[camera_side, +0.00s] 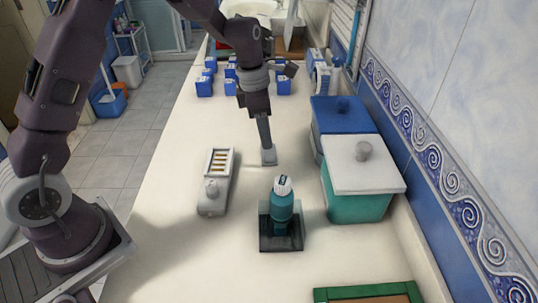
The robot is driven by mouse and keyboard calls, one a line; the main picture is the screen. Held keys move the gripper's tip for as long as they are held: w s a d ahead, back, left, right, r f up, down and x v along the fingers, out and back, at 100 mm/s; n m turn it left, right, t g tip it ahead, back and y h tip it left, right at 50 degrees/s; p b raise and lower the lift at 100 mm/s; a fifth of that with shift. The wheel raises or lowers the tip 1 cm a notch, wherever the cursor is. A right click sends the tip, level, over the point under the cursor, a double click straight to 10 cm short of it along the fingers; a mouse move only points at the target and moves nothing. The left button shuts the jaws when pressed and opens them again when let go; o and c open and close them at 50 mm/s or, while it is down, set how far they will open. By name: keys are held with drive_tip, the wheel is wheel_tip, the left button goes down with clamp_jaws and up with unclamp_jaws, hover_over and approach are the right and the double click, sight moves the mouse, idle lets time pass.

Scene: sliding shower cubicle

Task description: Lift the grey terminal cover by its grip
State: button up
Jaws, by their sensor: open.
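A narrow light-grey terminal block (225,165) lies left of centre on the counter, with a row of yellowish slots showing at its far part. A grey piece with a rounded knob (211,188) sits at its near end; I take this as the terminal cover and its grip, but cannot tell how far it covers the block. My gripper (267,155) points down, open, to the right of the block and apart from it. Its tips are low over the counter; the gap between its fingers is hard to see from this side.
A teal bottle (282,203) stands in a dark square holder (267,238). A teal box with a white knobbed lid (362,175) and a blue box (342,116) stand at right by the tiled wall. Several small blue boxes (204,86) stand behind. A green-framed item (368,294) lies in front.

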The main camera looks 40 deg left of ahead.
sight(270, 153)
drive_tip(key=f, duration=0.3)
drive_tip(key=d+f, duration=0.1)
drive_tip(key=f, duration=0.1)
drive_tip(key=shift+w+f, duration=0.15)
drive_tip(key=shift+f, duration=0.15)
clamp_jaws()
drive_tip(key=shift+r, duration=0.1)
